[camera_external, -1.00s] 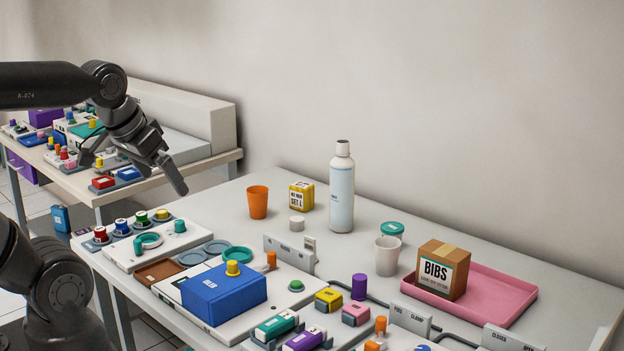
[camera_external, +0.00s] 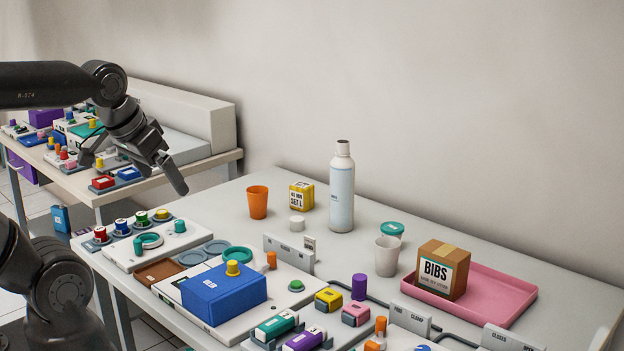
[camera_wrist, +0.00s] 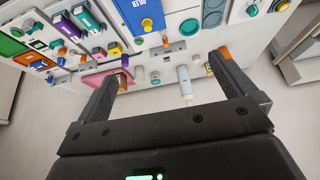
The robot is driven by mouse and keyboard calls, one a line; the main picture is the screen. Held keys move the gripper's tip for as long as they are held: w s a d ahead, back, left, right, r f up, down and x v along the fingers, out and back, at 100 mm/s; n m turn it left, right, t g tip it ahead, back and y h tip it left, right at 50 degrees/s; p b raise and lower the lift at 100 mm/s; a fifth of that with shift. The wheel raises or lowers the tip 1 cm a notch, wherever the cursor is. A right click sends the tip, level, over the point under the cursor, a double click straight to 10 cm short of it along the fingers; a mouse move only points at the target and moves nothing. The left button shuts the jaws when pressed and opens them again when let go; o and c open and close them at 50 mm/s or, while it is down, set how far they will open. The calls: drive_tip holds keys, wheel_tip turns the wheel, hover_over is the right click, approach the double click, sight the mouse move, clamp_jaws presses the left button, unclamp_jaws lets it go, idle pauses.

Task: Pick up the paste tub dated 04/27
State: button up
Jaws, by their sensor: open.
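A small white tub with a teal lid (camera_external: 391,230) stands on the table behind a white cup (camera_external: 387,255). A small plain white round piece (camera_external: 297,223) sits further left, near a yellow box (camera_external: 301,195). I cannot read a date on either, so I cannot tell which one is the tub dated 04/27. My gripper (camera_external: 131,168) is open and empty, high over the table's left end and well apart from both. In the wrist view my gripper's fingers (camera_wrist: 170,70) are spread wide with nothing held between them.
A tall bottle (camera_external: 342,188) and an orange cup (camera_external: 257,202) stand at the back. A BIBS box (camera_external: 443,270) sits on a pink tray (camera_external: 500,293). A blue box (camera_external: 223,294) and several coloured fixtures crowd the front.

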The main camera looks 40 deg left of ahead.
drive_tip(key=c, duration=0.5)
drive_tip(key=shift+o, duration=0.2)
hover_over(391, 227)
drive_tip(key=s, duration=0.4)
wheel_tip(391, 227, down, 18)
drive_tip(key=f, duration=0.1)
drive_tip(key=shift+x, duration=5.45)
